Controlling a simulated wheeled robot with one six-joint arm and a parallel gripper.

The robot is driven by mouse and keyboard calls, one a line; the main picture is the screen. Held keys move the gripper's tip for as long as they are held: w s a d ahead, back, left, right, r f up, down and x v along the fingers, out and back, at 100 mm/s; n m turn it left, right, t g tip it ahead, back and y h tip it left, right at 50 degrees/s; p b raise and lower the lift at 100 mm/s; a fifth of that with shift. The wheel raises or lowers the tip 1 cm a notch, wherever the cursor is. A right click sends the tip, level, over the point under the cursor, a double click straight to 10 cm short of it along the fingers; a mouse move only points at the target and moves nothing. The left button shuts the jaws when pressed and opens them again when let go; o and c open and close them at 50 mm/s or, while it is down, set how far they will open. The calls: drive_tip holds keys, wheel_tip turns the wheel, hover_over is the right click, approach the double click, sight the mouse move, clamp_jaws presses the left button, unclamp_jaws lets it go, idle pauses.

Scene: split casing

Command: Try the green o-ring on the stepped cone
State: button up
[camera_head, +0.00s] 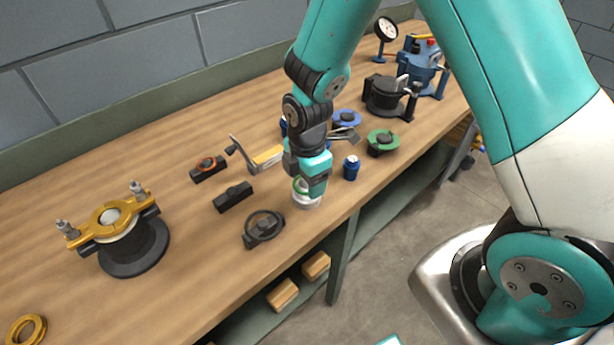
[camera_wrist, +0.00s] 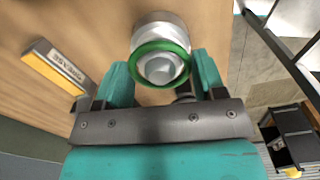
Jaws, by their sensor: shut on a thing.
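The green o-ring (camera_wrist: 160,46) is between the fingers of my gripper (camera_wrist: 162,72) in the wrist view. My gripper is shut on it. The ring surrounds the pale stepped cone (camera_wrist: 158,20), whose grey-white tip shows through it and whose wider part lies beyond it. I cannot tell which step the ring rests on. In the head view my gripper (camera_head: 311,184) points down over the cone (camera_head: 308,203) near the front edge of the bench. Part of the green ring (camera_head: 298,185) shows beside the finger; the rest is hidden.
A blue can (camera_head: 351,168) stands close to the right. A gold-topped casing (camera_head: 138,248) stands farther left. The bench's front edge is near.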

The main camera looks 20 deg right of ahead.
drive_tip(key=shift+f+b, duration=0.3)
drive_tip(key=shift+f, duration=0.2)
drive_tip(key=o, duration=1)
drive_tip(key=shift+r+p, duration=3.85)
drive_tip(key=shift+r, duration=0.65)
